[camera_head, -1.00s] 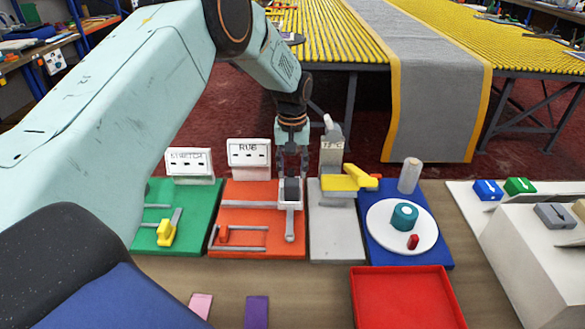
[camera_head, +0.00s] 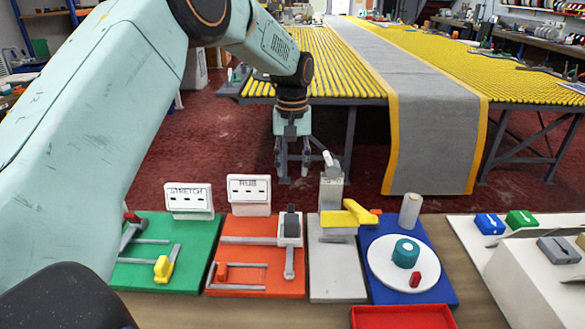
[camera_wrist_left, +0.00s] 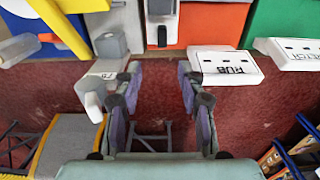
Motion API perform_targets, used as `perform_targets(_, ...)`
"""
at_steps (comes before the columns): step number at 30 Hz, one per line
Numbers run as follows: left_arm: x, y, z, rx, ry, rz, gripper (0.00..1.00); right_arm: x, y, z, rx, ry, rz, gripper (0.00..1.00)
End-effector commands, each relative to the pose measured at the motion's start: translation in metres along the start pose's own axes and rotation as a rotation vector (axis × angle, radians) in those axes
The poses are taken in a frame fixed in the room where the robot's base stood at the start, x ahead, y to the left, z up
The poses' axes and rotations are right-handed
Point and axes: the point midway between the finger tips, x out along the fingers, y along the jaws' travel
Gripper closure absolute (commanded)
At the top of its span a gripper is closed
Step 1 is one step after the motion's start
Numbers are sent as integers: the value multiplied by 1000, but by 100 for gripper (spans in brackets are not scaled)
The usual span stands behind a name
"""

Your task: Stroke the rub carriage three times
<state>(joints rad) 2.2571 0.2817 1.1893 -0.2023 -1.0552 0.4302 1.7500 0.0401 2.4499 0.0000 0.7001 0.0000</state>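The rub carriage (camera_head: 290,231), a pale block with a dark upright handle, sits at the right end of its rail on the orange board (camera_head: 240,284). A grey bar extends from it toward the board's front. The RUB sign (camera_head: 249,195) stands behind the board. My left gripper (camera_head: 292,174) is raised behind the carriage, apart from it and empty. In the left wrist view the left gripper's (camera_wrist_left: 157,78) two fingers are spread with clear space between them, and the carriage's dark handle (camera_wrist_left: 162,35) shows beyond them. My right gripper is not in view.
A green STRETCH board (camera_head: 190,265) is left of the orange one. A grey board (camera_head: 337,286) with a yellow lever (camera_head: 348,215) and a blue board (camera_head: 439,289) with a white disc stand to the right. A red tray (camera_head: 403,318) lies in front.

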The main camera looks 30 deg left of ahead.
Motion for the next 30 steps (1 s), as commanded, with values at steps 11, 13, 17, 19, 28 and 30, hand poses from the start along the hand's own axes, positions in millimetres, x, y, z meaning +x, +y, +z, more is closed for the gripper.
perform_targets(11, 51, -4, 4, 0, -2, -2, 60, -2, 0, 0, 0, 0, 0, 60)
perform_targets(13, 57, -4, 4, 0, -2, -3, 60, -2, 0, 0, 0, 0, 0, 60)
perform_targets(17, 77, -4, 5, 0, -4, -4, 60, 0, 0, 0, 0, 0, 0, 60)
perform_targets(19, 88, -4, 5, 0, -4, -4, 60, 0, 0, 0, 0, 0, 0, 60)
perform_targets(28, 122, -4, 4, 0, -1, -2, 60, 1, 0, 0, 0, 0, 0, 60)
perform_targets(30, 125, -4, 4, 0, -1, -2, 60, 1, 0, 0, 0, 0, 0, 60)
